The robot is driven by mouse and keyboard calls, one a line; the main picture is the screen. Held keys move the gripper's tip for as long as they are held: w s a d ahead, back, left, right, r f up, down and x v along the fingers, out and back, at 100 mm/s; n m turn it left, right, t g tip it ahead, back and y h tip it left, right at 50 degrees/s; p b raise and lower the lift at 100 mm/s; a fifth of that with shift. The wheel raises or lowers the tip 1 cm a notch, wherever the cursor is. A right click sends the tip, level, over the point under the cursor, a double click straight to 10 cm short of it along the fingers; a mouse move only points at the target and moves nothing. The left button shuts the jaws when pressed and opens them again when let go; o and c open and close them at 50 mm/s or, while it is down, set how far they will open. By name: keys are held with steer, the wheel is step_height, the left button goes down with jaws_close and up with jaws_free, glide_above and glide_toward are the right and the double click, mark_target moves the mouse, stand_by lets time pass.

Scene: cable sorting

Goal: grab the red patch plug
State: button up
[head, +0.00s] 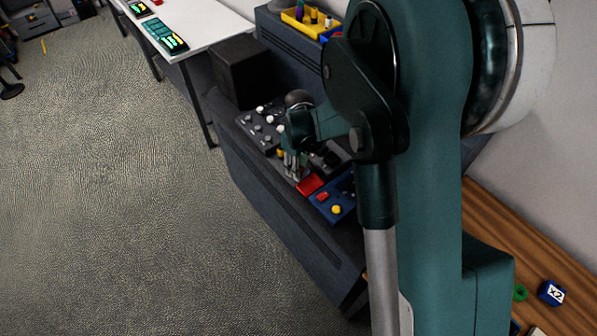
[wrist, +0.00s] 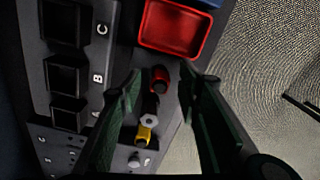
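The red patch plug (wrist: 160,78) shows in the wrist view as a short red cylinder with a dark end. It lies between the two fingertips of my gripper (wrist: 161,73), with a gap on each side. My gripper is open, and its dark green fingers reach in from below. A yellow plug (wrist: 145,134) and a dark piece with a grey end lie just below the red one. In the head view my gripper (head: 294,172) points down over the console beside the red tray (head: 310,184). I cannot make out the red plug there.
The red tray (wrist: 178,27) sits just beyond the plug. Black bins marked A, B and C (wrist: 65,75) stand to the left. A blue tray (head: 334,201) with red and yellow items and a knobbed panel (head: 262,128) flank my gripper. Carpet lies beyond the console edge.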

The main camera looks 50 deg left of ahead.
steer(key=c, duration=1)
steer(key=shift+r, duration=0.15)
steer(key=shift+r, duration=4.9)
